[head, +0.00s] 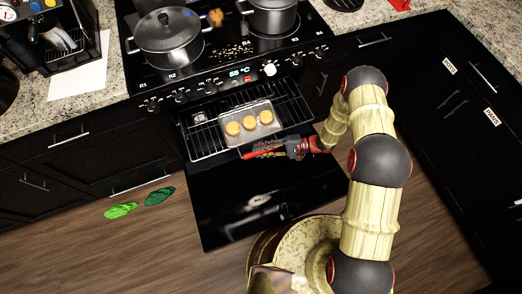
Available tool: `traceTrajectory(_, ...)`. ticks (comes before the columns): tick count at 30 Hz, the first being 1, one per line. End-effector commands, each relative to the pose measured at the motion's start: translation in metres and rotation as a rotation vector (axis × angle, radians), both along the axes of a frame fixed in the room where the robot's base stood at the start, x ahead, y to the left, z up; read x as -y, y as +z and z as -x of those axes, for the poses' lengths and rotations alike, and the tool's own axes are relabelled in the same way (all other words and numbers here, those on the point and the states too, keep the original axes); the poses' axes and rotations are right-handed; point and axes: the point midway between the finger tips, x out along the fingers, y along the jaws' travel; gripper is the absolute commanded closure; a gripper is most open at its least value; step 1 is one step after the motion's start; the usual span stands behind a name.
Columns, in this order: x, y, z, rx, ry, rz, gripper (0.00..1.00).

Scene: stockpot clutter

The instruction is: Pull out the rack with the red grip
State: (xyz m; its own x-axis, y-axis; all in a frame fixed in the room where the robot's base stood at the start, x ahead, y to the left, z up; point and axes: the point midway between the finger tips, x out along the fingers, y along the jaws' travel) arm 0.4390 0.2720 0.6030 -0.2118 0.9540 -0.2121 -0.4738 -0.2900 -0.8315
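A wire oven rack (212,143) sticks out of the oven above the lowered black door (268,205). A metal tray with several round golden pieces (249,122) rests on it. A red grip (262,152) shows along the front edge of the rack, just below the tray. My gripper (283,149) comes in from the right at this edge, and its end overlaps the red grip in the head view. The fingers are too small and dark to show whether they are closed on it.
Pots (167,40) stand on the cooktop above the oven. Green slippers (120,210) lie on the floor at left. Dark cabinets flank the oven on both sides. The lowered door takes up the floor space in front of the oven.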

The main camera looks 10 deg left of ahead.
Motion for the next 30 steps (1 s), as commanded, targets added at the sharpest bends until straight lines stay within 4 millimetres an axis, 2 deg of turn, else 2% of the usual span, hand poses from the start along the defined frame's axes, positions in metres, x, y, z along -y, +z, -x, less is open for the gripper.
traceTrajectory(10, 0.0003, -0.0003, 0.0, 0.0, 0.0, 0.0, 1.0)
traceTrajectory(26, 0.0005, -0.0007, 0.0002, 0.0, 0.0, 0.001, 1.0)
traceTrajectory(30, 0.0067, 0.0003, 0.0094, -0.002, -0.002, 0.002, 1.0)
